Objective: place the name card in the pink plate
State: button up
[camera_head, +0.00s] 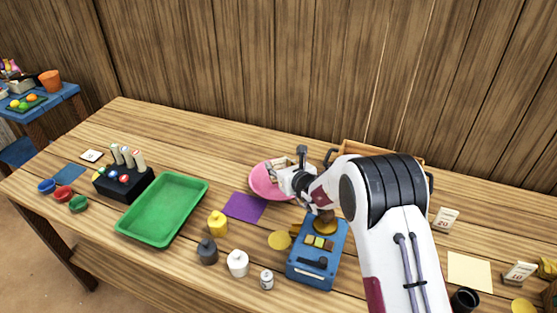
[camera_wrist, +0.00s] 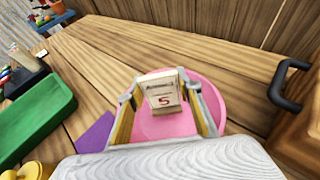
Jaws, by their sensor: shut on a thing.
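The pink plate (camera_head: 262,182) lies on the wooden table near the back, partly hidden by my gripper in the head view. It also shows in the wrist view (camera_wrist: 203,88), behind and below the fingers. My gripper (camera_head: 287,166) is over the plate. In the wrist view my gripper (camera_wrist: 168,102) is shut on the name card (camera_wrist: 162,90), a small pale card with a red "5" and dark writing. The card is between the fingertips and appears over the plate's middle. I cannot tell whether its lower edge touches the plate.
A purple mat (camera_head: 244,207) and a green tray (camera_head: 160,210) lie left of the plate. A wooden box with a dark handle (camera_wrist: 288,85) is close on the right. Several bottles stand at the front.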

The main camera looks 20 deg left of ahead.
jog(key=shift+f, duration=0.5)
jog(key=shift+f, duration=0.1)
jog(key=o, duration=1.2)
jog(key=shift+r, duration=3.5)
